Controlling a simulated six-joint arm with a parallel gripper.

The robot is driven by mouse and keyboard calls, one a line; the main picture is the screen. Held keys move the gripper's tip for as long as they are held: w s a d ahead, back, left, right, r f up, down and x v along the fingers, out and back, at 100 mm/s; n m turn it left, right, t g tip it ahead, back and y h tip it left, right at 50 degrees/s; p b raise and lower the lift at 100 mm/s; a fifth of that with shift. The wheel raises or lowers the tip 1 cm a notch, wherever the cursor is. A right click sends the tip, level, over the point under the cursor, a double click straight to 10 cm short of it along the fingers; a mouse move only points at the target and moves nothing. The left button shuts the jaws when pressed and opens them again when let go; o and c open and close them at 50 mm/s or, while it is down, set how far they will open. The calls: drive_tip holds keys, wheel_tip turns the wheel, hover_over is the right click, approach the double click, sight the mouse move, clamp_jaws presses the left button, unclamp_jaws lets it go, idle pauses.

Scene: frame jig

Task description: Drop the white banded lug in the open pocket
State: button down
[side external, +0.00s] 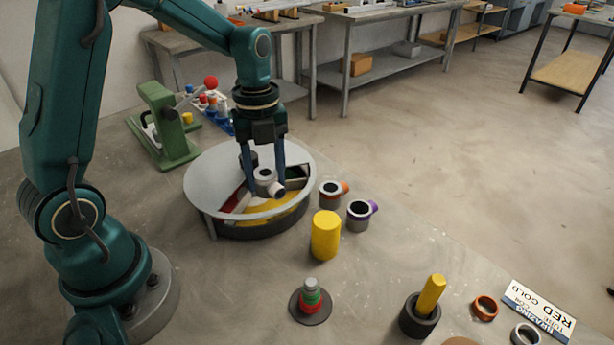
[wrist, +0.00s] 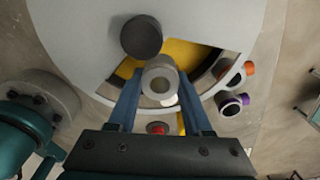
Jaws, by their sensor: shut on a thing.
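My gripper (side external: 264,180) is shut on the white banded lug (side external: 266,175), a grey ring with a short side stub ending in white. The lug also shows in the wrist view (wrist: 160,73), between the blue fingers. It is held over the cut-out of a round drum with a grey lid (side external: 210,175). Through the cut-out I see a yellow-floored pocket (wrist: 186,52), with dark red and dark green parts to its sides in the side view. The fingers and lug hide part of the opening. I cannot tell the lug's exact height above the pocket.
A dark knob (wrist: 142,36) stands on the lid, close to the lug. An orange-banded lug (side external: 330,194) and a purple-banded lug (side external: 359,215) stand right of the drum. A yellow cylinder (side external: 325,236) and a ring peg (side external: 311,299) stand in front. A green press (side external: 162,125) is behind.

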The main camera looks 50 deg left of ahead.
drive_tip(key=shift+f, duration=0.1)
idle(0.3)
drive_tip(key=shift+f, duration=1.05)
drive_tip(key=shift+c, duration=0.4)
unclamp_jaws()
drive_tip(key=shift+r, duration=0.1)
wheel_tip(320, 180, up, 9)
idle(0.8)
idle(0.5)
